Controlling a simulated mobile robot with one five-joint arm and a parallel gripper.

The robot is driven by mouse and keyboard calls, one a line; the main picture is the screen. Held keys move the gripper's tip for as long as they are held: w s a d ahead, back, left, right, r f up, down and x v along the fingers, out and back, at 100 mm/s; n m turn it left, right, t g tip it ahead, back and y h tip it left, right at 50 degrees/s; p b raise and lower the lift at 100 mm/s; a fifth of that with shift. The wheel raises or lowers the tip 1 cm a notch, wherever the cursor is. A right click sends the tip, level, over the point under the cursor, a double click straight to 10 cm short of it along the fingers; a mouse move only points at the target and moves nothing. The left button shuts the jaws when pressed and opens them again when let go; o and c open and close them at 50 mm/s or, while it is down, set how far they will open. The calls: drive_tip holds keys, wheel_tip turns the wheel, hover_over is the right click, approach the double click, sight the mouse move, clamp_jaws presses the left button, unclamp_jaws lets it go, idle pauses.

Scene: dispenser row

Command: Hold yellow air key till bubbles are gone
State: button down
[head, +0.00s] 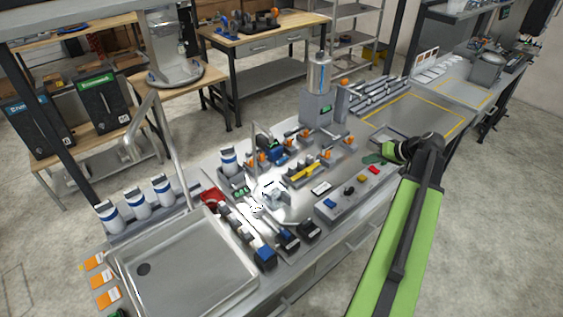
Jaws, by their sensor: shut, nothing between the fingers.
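The yellow key (348,191) sits on a sloped grey panel, between a blue key (330,203) and a red key (375,170). It is uncovered, and nothing touches it. My gripper (373,158) is small in the picture, at the end of my arm just behind the red key and to the right of the yellow key. It is shut and empty, apart from the yellow key. A bright, clear-looking fitting (270,194) stands on the bench to the left of the panel. Bubbles are too small to make out.
Valves with orange caps (305,132) and a steel cylinder on a grey stand (318,105) are behind the panel. A steel sink (185,265) is at the front left. A yellow-outlined bench area (415,112) at the right is mostly clear.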

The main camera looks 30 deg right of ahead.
idle(0.3)
wheel_tip(320, 180, up, 4)
drive_tip(key=p, duration=0.4)
hover_over(365, 178)
drive_tip(key=shift+f, duration=0.1)
drive_tip(key=shift+f, duration=0.1)
wheel_tip(365, 178, down, 9)
drive_tip(key=b, duration=0.9)
drive_tip(key=shift+r, duration=0.2)
drive_tip(key=shift+f, duration=0.15)
idle(1.0)
drive_tip(key=shift+f+b, duration=0.25)
drive_tip(key=shift+b, duration=0.15)
